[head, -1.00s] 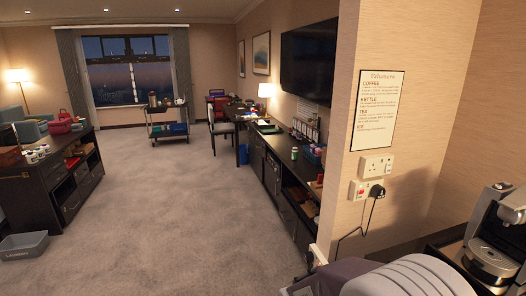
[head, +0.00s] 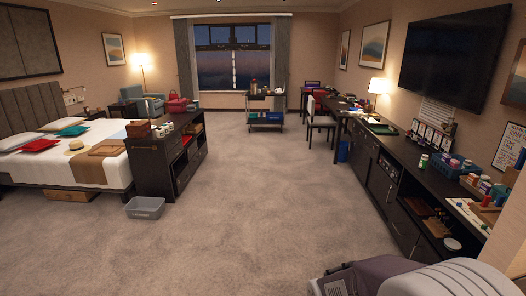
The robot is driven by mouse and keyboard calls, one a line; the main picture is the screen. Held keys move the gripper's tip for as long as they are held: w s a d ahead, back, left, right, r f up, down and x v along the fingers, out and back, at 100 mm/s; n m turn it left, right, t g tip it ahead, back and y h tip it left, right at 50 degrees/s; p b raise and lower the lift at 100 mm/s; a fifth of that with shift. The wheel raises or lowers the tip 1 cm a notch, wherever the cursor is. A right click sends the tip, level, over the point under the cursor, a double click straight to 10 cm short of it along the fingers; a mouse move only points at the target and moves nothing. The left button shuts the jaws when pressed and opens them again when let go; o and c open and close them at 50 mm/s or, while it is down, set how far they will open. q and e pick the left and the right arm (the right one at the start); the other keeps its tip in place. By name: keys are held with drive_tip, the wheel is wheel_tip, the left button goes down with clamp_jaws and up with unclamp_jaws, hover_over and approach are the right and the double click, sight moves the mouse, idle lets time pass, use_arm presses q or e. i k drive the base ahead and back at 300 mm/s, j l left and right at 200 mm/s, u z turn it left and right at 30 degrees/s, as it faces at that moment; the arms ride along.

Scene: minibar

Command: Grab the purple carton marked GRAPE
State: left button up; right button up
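I cannot make out a purple carton marked GRAPE in the head view; the small items on the furniture are too small to read. Neither of my grippers can be made out. Only a grey and white part of my own body shows at the bottom right.
A long dark counter (head: 385,185) along the right wall holds a blue basket (head: 445,166) and several small containers. A dark shelf unit (head: 163,168) stands left of centre, a grey bin (head: 145,208) before it. A trolley (head: 266,117) stands by the window. The middle carpet is clear.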

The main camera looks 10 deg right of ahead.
sight(446, 158)
drive_tip(key=i+j+z, duration=0.15)
drive_tip(key=i, duration=0.35)
drive_tip(key=i+j+z, duration=0.2)
drive_tip(key=i, duration=0.25)
drive_tip(key=i+j+z, duration=0.15)
drive_tip(key=i+j, duration=0.25)
drive_tip(key=i+l+z, duration=0.25)
drive_tip(key=i, duration=0.3)
drive_tip(key=i+l+z, duration=0.25)
drive_tip(key=i, duration=0.3)
drive_tip(key=i+z, duration=0.25)
drive_tip(key=i, duration=0.35)
drive_tip(key=i+z, duration=0.3)
drive_tip(key=i, duration=0.25)
drive_tip(key=i+j+z, duration=0.25)
drive_tip(key=i, duration=0.35)
drive_tip(key=i+j+z, duration=0.25)
drive_tip(key=i, duration=0.3)
drive_tip(key=i+l+z, duration=0.1)
drive_tip(key=i+z, duration=0.25)
drive_tip(key=i, duration=0.15)
drive_tip(key=i+j+z, duration=0.1)
drive_tip(key=i+z, duration=0.25)
drive_tip(key=i+j+z, duration=0.2)
drive_tip(key=i+z, duration=0.15)
drive_tip(key=i, duration=0.25)
drive_tip(key=i+j+z, duration=0.4)
drive_tip(key=i+l, duration=0.05)
drive_tip(key=l, duration=0.05)
